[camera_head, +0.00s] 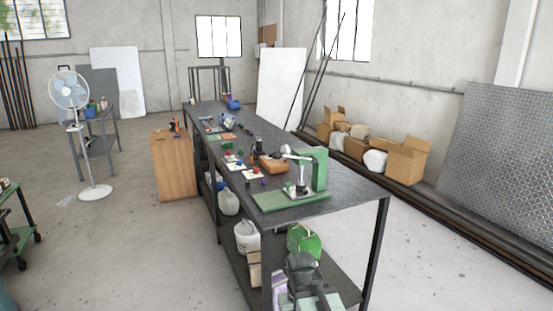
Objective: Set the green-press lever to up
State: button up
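The green press (320,170) stands at the near end of the long dark workbench, on a flat green base plate (290,199). A pale lever (300,156) reaches left from near the top of its column, roughly level and slightly raised toward a light knob (286,149) at its end. I cannot tell its exact set position at this size. A metal ram with a dark foot (301,188) stands below the press head.
The workbench (350,192) holds a brown block (272,164) and small coloured parts left of the press. White containers (246,236) and a green one stand on its lower shelf. A fan (70,90) and a wooden cabinet (173,165) stand left.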

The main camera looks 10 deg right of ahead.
aim_at(276, 154)
jog(key=i, duration=1)
jog(key=u, duration=2.7)
jog(key=k, duration=0.9)
jog(key=z, duration=0.6)
jog(key=i, duration=0.65)
